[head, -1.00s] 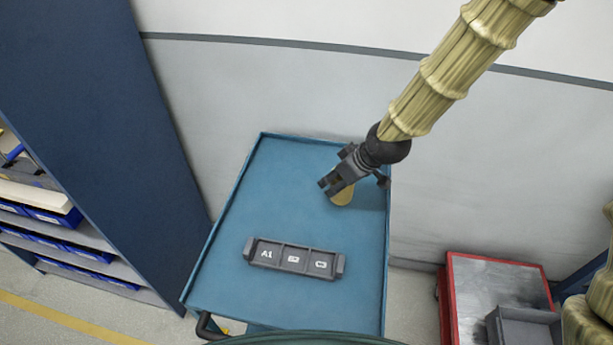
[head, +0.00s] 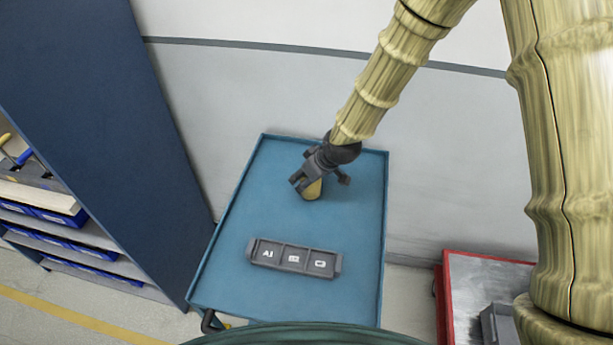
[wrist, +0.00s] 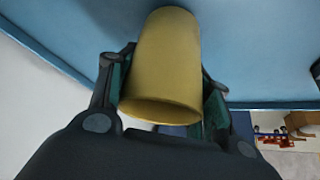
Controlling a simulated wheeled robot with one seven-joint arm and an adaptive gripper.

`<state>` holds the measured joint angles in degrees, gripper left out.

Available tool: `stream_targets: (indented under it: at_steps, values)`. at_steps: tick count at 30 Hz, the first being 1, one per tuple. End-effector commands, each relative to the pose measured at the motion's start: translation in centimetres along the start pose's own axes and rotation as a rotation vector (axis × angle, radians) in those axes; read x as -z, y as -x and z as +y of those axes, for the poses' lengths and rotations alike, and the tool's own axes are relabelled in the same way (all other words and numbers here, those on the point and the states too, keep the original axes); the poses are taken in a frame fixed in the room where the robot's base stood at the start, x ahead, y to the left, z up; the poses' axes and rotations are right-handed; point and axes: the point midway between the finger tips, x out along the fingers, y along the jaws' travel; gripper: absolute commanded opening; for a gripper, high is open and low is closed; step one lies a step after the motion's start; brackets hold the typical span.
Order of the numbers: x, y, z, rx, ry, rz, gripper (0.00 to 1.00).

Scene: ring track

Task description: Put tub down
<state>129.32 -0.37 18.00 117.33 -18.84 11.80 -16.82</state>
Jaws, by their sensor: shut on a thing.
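The tub is a yellow cylinder (wrist: 165,65), held between the fingers of my gripper in the wrist view. In the head view the tub (head: 312,190) shows just below my gripper (head: 304,180), over the upper middle of the blue cart top (head: 350,235). My gripper is shut on the tub, with one finger on each side of it in the wrist view (wrist: 163,88). The fingers and wrist hide part of the tub in the head view. I cannot tell whether its base touches the cart top.
A grey tray (head: 293,258) with three labelled compartments lies on the cart's nearer half. The cart has a raised rim. A blue shelf unit (head: 90,120) stands at the left, a red-edged table (head: 480,285) at the lower right. The cart top around the tub is clear.

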Motion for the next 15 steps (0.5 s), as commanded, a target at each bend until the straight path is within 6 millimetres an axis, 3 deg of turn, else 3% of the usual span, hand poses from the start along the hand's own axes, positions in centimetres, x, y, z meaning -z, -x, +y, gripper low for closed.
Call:
stream_targets:
  at_steps: [14,15]
  values:
    - [-0.52,-0.85,-0.02,0.0,0.001,0.0,0.18]
    - [-0.47,-0.77,-0.02,0.0,0.001,0.0,0.56]
